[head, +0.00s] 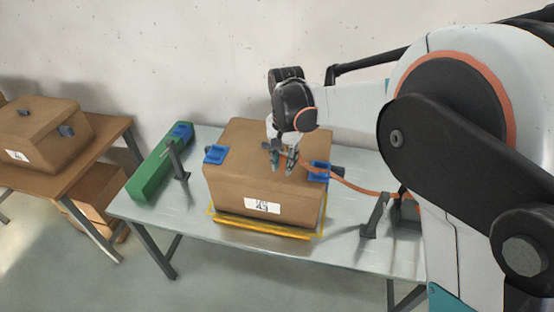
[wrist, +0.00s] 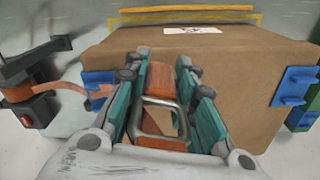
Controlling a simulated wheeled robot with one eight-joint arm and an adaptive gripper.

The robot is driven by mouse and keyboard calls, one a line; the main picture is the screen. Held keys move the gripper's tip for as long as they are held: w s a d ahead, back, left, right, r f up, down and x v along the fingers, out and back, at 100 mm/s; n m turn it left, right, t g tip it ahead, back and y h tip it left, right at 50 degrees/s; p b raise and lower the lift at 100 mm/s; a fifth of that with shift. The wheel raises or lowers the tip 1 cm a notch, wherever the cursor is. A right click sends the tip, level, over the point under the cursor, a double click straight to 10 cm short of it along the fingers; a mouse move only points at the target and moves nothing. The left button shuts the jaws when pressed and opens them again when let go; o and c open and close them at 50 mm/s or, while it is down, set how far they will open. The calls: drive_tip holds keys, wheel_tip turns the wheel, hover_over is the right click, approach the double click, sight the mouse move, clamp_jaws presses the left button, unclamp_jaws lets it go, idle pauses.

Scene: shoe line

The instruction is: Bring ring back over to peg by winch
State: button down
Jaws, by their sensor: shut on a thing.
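My gripper (head: 283,163) is above the top of the brown carton (head: 225,185), toward its right half. In the wrist view its fingers (wrist: 168,100) are closed around a metal ring (wrist: 145,123) with orange strap on it. The orange strap (head: 365,190) runs from the gripper over the carton's right edge to the winch (head: 405,207) at the table's right end; my arm partly hides the winch. A grey peg (head: 376,214) stands upright beside the winch. In the wrist view the winch (wrist: 17,92) shows at left with a red button.
Blue corner guards (head: 215,154) (head: 318,171) sit on the carton's left and right top edges. Left are another grey peg (head: 177,160) and a green block (head: 155,172). A wooden table (head: 85,150) with another carton (head: 45,128) stands further left.

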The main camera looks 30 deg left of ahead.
drive_tip(key=shift+w+d, duration=1.25)
drive_tip(key=shift+d, duration=3.15)
drive_tip(key=shift+w+d, duration=1.25)
drive_tip(key=shift+d, duration=3.1)
drive_tip(key=shift+s+d+p, duration=0.7)
drive_tip(key=shift+s+d, duration=1.3)
drive_tip(key=shift+d, duration=2.05)
drive_tip(key=shift+s+d+p, duration=0.7)
drive_tip(key=shift+s+d, duration=1.25)
drive_tip(key=shift+d, duration=2.1)
drive_tip(key=shift+f+b, duration=5.5)
drive_tip(key=shift+f, duration=2.75)
drive_tip(key=w+a+f+b, duration=0.1)
drive_tip(key=w+a+b, duration=0.1)
drive_tip(key=w, duration=0.8)
drive_tip(key=shift+w+a+f, duration=0.15)
drive_tip(key=shift+w+a, duration=0.2)
drive_tip(key=shift+a, duration=0.2)
